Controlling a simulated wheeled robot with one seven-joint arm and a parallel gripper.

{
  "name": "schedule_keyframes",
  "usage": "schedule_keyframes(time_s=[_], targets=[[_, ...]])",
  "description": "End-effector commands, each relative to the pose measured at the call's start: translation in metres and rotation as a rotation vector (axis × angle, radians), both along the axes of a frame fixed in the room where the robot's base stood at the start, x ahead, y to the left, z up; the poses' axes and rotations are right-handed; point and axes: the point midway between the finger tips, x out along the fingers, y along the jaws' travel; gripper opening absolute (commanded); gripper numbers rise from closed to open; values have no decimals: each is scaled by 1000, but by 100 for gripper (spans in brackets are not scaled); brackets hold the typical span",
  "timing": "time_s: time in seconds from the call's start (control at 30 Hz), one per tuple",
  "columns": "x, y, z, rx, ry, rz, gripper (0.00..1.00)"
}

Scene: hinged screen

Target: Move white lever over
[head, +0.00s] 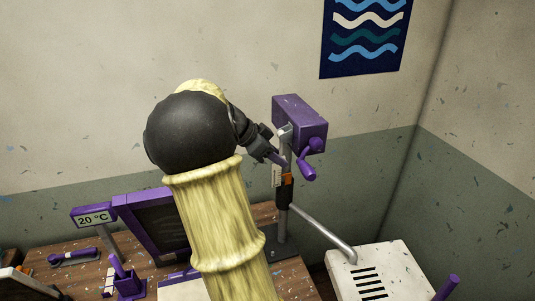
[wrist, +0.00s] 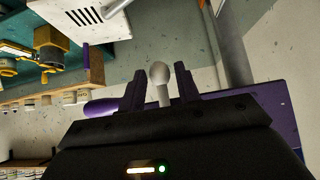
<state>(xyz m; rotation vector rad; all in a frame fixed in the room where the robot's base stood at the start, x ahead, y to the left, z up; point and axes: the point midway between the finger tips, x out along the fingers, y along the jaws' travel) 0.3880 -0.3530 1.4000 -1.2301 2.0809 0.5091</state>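The white lever, a round pale knob on a short stem (wrist: 160,74), stands between the two dark fingers of my gripper (wrist: 160,88) in the wrist view. The fingers are apart, with a gap showing on each side of the knob. In the head view my gripper (head: 274,152) is at the left side of a purple box (head: 303,120) on a grey pole. A small pale part shows beside the fingers there, but the lever is mostly hidden and I cannot make it out clearly.
A purple crank handle (head: 307,168) hangs at the box's front right. A purple-framed dark screen (head: 160,228) stands on the wooden table (head: 295,276) behind my arm. A slotted white box (head: 382,275) with a grey pipe (head: 325,228) is at the lower right.

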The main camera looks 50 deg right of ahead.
Motion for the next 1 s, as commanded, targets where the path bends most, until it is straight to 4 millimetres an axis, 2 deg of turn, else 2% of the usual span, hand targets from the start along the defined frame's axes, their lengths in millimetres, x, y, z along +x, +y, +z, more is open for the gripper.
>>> schedule_keyframes(time_s=[0.03,0.13,0.37,0.73,1.0], targets=[[-1,-2,-2,0,0,-1,29],[-1,-1,-1,0,0,0,11],[1,1,0,-2,-1,2,11],[11,18,3,-2,-3,4,11],[11,19,3,1,-1,2,10]])
